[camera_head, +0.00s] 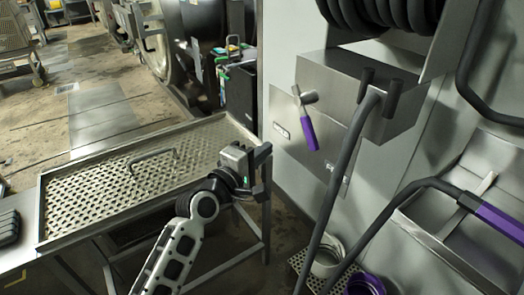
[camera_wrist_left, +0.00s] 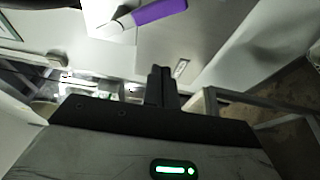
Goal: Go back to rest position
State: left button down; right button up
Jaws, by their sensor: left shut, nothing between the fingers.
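My left gripper (camera_head: 264,153) is at the right end of the perforated metal table, in front of the grey cabinet wall. In the left wrist view its two dark fingers (camera_wrist_left: 161,88) are together with nothing between them. A purple-handled valve lever (camera_head: 309,132) is on the metal panel above and to the right of the gripper. The purple handle also shows at the top of the left wrist view (camera_wrist_left: 158,11), apart from the fingers. My right gripper is not in view.
The perforated tray table (camera_head: 95,200) with a raised handle (camera_head: 152,160) lies left of my gripper. A hose (camera_head: 345,160) hangs from a reel at the right. A metal sink with a purple-gripped hose (camera_head: 497,220) is far right. Buckets (camera_head: 327,256) stand low. Open floor lies at upper left.

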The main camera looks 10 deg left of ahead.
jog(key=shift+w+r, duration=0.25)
